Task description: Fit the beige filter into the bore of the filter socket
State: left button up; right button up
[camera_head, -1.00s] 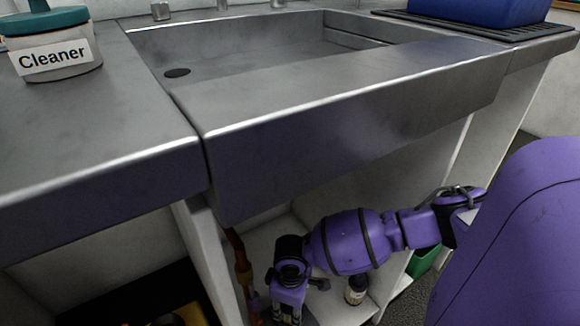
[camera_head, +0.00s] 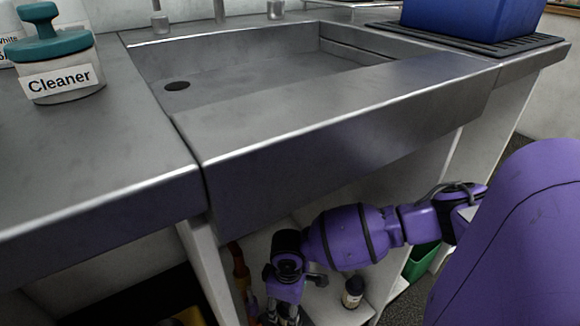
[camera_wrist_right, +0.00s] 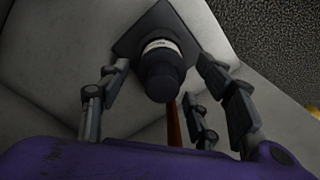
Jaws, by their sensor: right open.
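My right gripper (camera_wrist_right: 162,64) is open in the right wrist view. Its fingers stand on both sides of a dark cylinder (camera_wrist_right: 160,84) with a white lettered band, seated on a dark square plate (camera_wrist_right: 128,42). This may be the filter socket; I cannot tell, and its bore does not show. Whether the fingers touch it is unclear. In the head view my right gripper (camera_head: 284,312) points down below the sink front, cut off by the bottom edge. I cannot make out the beige filter in either view. My left gripper is out of view.
The steel sink front (camera_head: 340,140) overhangs the cupboard above my right arm. A copper-coloured pipe (camera_head: 240,268) runs close left of the gripper. A small labelled bottle (camera_head: 353,291) and a green bin (camera_head: 421,260) stand to the right. A Cleaner tub (camera_head: 60,78) stands on the counter.

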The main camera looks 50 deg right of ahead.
notch_tip(320, 180, up, 7)
jog(key=p, duration=0.2)
jog(key=shift+p, duration=0.4)
jog(key=shift+r, duration=0.5)
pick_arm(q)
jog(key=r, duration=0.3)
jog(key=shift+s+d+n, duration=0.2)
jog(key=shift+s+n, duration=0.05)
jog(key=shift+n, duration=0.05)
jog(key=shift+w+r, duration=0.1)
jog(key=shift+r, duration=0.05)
